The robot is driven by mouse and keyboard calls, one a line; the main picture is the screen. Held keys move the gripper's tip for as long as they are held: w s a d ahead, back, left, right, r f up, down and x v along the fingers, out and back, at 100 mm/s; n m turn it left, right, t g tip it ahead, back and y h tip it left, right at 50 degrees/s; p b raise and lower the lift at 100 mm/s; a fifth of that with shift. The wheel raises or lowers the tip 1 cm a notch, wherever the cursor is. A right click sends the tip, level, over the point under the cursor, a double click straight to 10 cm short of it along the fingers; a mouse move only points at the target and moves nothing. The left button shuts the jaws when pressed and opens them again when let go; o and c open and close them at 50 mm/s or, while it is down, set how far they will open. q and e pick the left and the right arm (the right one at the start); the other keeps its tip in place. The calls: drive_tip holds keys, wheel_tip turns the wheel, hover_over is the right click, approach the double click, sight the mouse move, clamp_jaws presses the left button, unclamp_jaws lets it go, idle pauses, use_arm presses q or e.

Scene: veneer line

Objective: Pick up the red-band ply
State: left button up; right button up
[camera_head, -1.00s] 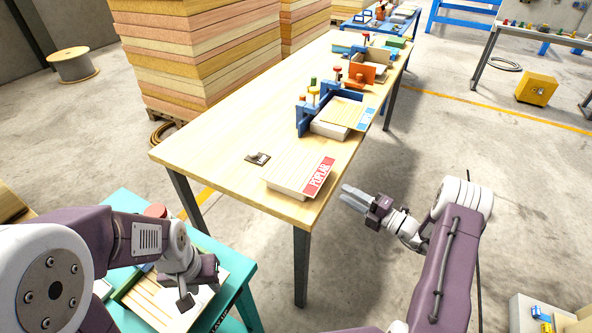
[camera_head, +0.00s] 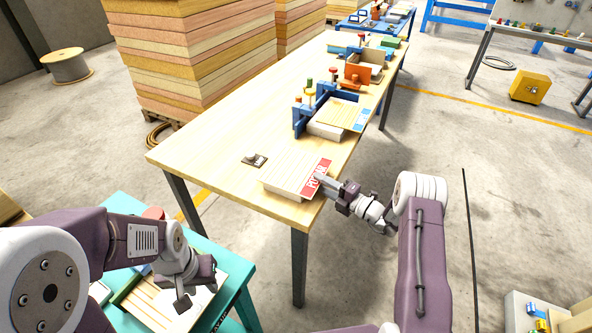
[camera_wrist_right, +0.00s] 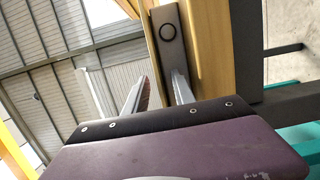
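The red-band ply (camera_head: 293,168) is a pale sheet with a red end band lettered in white. It lies on a pale stack at the near right corner of the long wooden table, its band towards the right edge. In the right wrist view, the fingers of my right gripper (camera_wrist_right: 157,90) stand apart.
The long wooden table (camera_head: 215,140) has a small dark metal item (camera_head: 254,160) left of the stack. Behind stand a blue fixture (camera_head: 300,118) with a blue-banded sheet (camera_head: 345,115) and an orange fixture (camera_head: 357,74). The teal table (camera_head: 236,287) holds boards.

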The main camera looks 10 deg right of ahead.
clamp_jaws()
idle(1.3)
